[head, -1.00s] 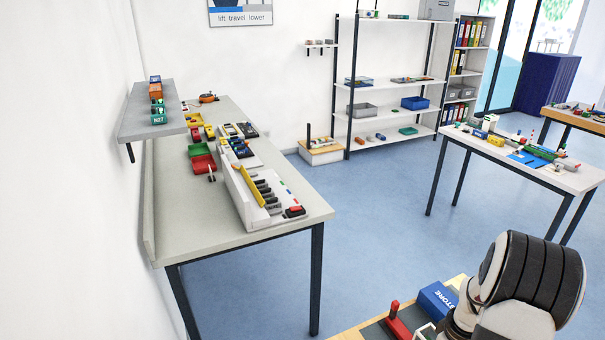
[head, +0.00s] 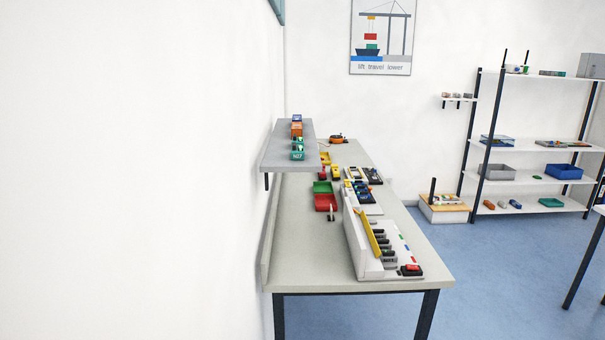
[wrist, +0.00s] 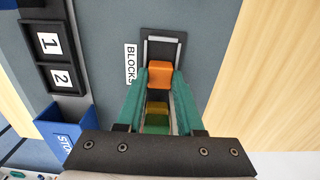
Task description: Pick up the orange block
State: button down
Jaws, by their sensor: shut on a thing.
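The orange block (wrist: 160,74) is in the wrist view, between the tips of the green fingers of my gripper (wrist: 160,78). My gripper is shut on it. Behind it, between the fingers, a yellow-brown block (wrist: 157,108) and a green block (wrist: 157,125) show. A dark tray with a pale inner outline (wrist: 163,38), beside a label reading BLOCKS (wrist: 130,64), lies past the orange block. I cannot tell whether the orange block is clear of the surface. My gripper is outside the head view.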

notch_tip(320, 180, up, 8)
jog(key=shift+f, duration=0.2)
dwell(0.5)
